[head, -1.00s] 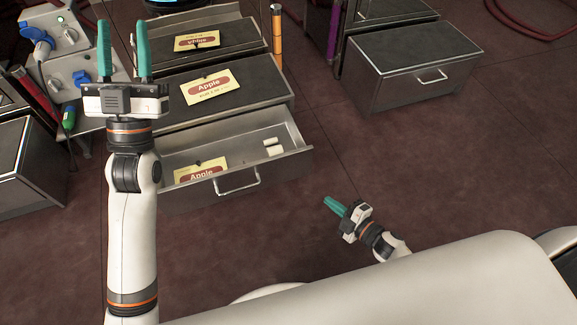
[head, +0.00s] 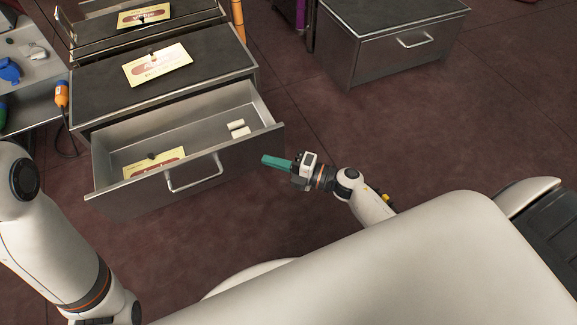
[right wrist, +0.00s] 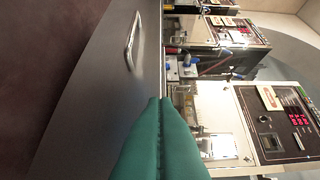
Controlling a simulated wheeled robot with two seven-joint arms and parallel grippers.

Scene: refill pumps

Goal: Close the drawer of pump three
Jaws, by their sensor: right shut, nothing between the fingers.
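The open metal drawer (head: 235,161) juts toward me from under a grey-topped cabinet (head: 200,62). It has a bar handle (head: 195,185) on its front; a yellow label card (head: 155,163) and two small white pieces (head: 238,129) lie inside. No pump number is readable. My right gripper (head: 266,160), with green fingers, is shut and empty just off the right end of the drawer front. In the right wrist view, the shut fingers (right wrist: 160,105) point along the drawer front (right wrist: 100,95) and its handle (right wrist: 133,40); contact cannot be told. My left gripper is out of view.
Another cabinet (head: 390,50) with a closed drawer stands at the back right. A side shelf (head: 35,95) with blue and orange plugs is at the left. The floor (head: 420,135) on the right is clear. Instrument panels (right wrist: 280,120) show in the wrist view.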

